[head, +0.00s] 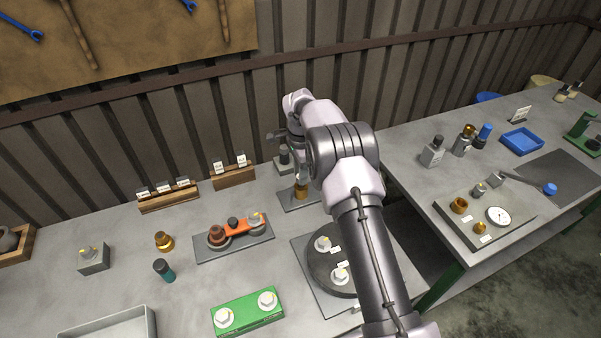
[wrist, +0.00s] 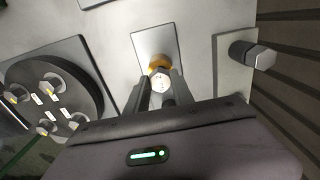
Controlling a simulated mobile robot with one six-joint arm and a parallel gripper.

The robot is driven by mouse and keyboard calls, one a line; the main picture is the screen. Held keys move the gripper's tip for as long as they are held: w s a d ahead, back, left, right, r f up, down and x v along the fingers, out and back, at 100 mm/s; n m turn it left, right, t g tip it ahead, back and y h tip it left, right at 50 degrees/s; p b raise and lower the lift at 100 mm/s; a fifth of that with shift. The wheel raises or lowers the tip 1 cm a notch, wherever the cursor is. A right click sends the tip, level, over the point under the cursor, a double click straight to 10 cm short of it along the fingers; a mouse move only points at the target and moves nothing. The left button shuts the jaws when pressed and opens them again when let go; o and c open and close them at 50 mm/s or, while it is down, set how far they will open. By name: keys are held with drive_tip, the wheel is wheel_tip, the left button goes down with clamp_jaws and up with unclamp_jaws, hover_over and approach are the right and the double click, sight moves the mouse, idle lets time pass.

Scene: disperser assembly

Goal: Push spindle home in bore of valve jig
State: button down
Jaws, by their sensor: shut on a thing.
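My gripper (wrist: 162,84) is shut on the spindle (wrist: 162,79), whose pale hex head shows between the fingers in the wrist view. The spindle stands over the brass body of the valve jig (wrist: 158,60), which sits on a light grey plate (wrist: 148,42). The head and brass overlap in this view, so I cannot tell how deep the spindle is in the bore. In the head view the brass jig (head: 301,192) stands on its plate at the back of the bench, just below my wrist.
Right of the jig in the wrist view is a dark cylinder with a hex end (wrist: 252,54) on a plate. A dark round turntable (head: 318,270) with hex-headed parts is in front. An orange link fixture (head: 236,230) is to the left. The corrugated wall is close behind.

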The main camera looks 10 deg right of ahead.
drive_tip(key=shift+f+b, duration=0.5)
drive_tip(key=shift+f, duration=0.25)
drive_tip(key=c, duration=1)
unclamp_jaws()
wheel_tip(320, 180, up, 18)
drive_tip(key=p, duration=0.4)
drive_tip(key=shift+f, duration=0.25)
drive_tip(key=s+a+r+n+t+y+b, duration=0.1)
drive_tip(key=s+r+n+b, duration=0.2)
drive_tip(key=s+r, duration=0.45)
drive_tip(key=s+a+r+n+t+b, duration=0.1)
drive_tip(key=s+r+n+t+b, duration=0.3)
drive_tip(key=s, duration=0.6)
drive_tip(key=s+f+n+b, duration=0.1)
drive_tip(key=s+f, duration=0.1)
drive_tip(key=s, duration=0.5)
drive_tip(key=s+a+f+n+b, duration=0.1)
drive_tip(key=s+f+n+b, duration=0.1)
drive_tip(key=s, duration=0.6)
drive_tip(key=s+f+n+y+b, duration=0.1)
drive_tip(key=s+f, duration=0.3)
drive_tip(key=s, duration=0.3)
drive_tip(key=shift+s+a+f+t+b, duration=0.25)
drive_tip(key=shift+s+a+t+b, duration=0.05)
drive_tip(key=shift+s+a+t, duration=0.1)
